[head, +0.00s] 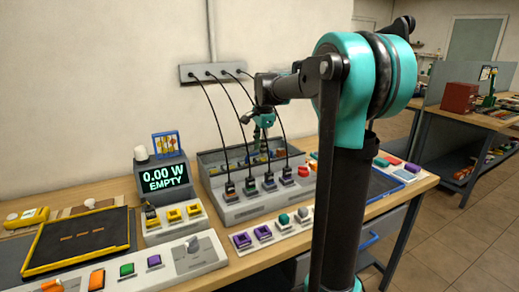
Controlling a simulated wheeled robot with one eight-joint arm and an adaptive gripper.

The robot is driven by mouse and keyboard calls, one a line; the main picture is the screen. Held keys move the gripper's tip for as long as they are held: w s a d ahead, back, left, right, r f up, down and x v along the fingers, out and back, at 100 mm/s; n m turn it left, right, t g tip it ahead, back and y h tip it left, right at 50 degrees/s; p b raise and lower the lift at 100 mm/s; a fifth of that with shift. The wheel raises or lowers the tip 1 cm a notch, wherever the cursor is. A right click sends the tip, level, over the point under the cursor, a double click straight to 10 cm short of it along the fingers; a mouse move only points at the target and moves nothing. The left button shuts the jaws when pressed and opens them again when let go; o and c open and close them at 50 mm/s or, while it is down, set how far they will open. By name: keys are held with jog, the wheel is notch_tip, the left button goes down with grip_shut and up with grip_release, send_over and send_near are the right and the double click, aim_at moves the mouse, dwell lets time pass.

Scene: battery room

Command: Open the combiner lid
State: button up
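The combiner appears to be the grey box (262,208) on the wooden bench, with several black cables plugged into connectors along its front. Behind the connectors is a recessed part with small yellow and blue pieces showing in it. I cannot make out a separate lid or its handle, so its position is unclear. My gripper (259,133) points down over the back of the box. It is small and partly lost against the cables and the box. Whether its fingers are open, or touch anything, cannot be told.
A display (163,175) reading "0.00 W EMPTY" stands left of the box. A wall socket strip (213,72) feeds the cables, which hang close around my gripper. A black tray (80,240) lies front left. A button strip (272,231) lies before the box.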

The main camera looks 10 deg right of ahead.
jog(key=shift+f, duration=0.45)
grip_shut()
